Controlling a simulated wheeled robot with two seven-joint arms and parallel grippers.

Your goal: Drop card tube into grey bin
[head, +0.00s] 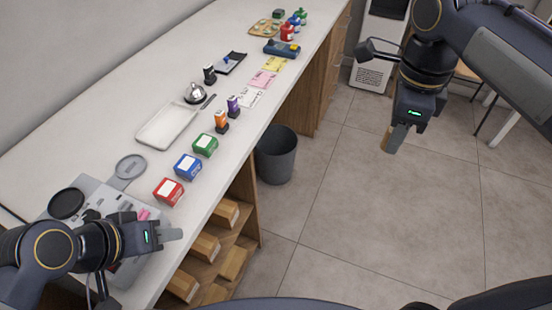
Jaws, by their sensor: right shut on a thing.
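The grey bin (291,160) stands on the floor against the counter's front side, open at the top. My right gripper (396,139) is in the air above the floor, to the right of the bin and well apart from it. It is shut on the card tube (386,141), of which only a small tan part shows beside the fingers. My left gripper (173,235) is over the near end of the counter; its fingers show edge on, so I cannot tell whether it is open or shut.
The white counter (105,125) carries red (168,191), blue (187,167) and green (205,145) boxes, stamps, a tray (168,127) and a bell (195,94). Shelves below hold wooden boxes (205,247). A white cabinet (370,75) stands at the back. The floor (340,220) between is clear.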

